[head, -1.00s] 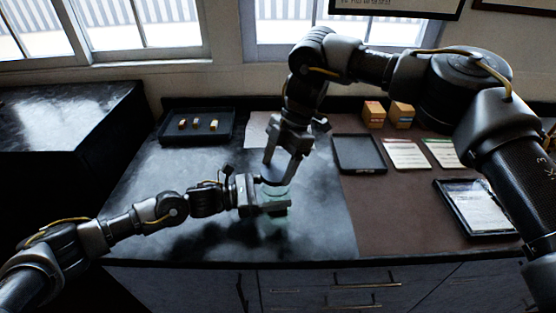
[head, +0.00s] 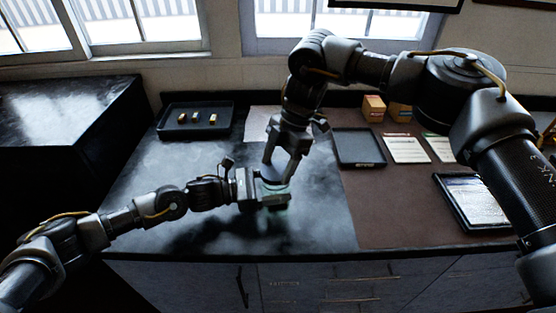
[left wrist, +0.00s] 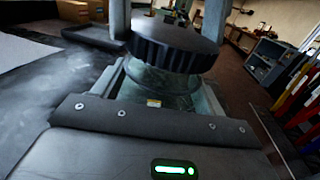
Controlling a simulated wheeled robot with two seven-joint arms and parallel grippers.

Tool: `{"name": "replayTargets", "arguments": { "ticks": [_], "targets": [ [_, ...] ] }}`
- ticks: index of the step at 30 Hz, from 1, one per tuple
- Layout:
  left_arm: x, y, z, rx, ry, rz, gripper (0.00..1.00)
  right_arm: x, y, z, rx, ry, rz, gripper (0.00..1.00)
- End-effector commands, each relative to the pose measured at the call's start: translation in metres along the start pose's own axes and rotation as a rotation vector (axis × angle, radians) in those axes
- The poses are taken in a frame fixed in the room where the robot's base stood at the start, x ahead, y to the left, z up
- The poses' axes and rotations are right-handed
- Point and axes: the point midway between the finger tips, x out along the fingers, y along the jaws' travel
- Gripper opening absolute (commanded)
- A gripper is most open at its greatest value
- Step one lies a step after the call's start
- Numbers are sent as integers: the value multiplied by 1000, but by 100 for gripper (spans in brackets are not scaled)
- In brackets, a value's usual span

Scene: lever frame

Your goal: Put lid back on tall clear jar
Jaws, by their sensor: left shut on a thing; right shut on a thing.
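The clear, greenish jar (left wrist: 165,85) stands on the dark counter, held by my left gripper (head: 277,198). That gripper is shut around its body; its lower part shows faintly in the head view. The black ridged lid (left wrist: 172,45) is right at the jar's mouth in the left wrist view and looks slightly tilted. I cannot tell whether it is seated or a little above the rim. My right gripper (head: 279,172) comes from above and is shut on the lid, one finger on each side (left wrist: 166,22).
A black tray with several small pieces (head: 164,132) lies at the back left. An empty dark tray (head: 360,163), printed cards (head: 405,149), orange boxes (head: 373,108) and a framed sheet (head: 440,200) are on the brown mat at right. The counter front left is clear.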

Motion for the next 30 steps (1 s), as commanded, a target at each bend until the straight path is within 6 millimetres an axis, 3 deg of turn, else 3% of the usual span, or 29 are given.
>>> {"name": "replayTargets", "arguments": {
  "ticks": [30],
  "targets": [
    [0,0,0,0,1,0,31,10,0,4,0,0,1,42]
  ]
}}
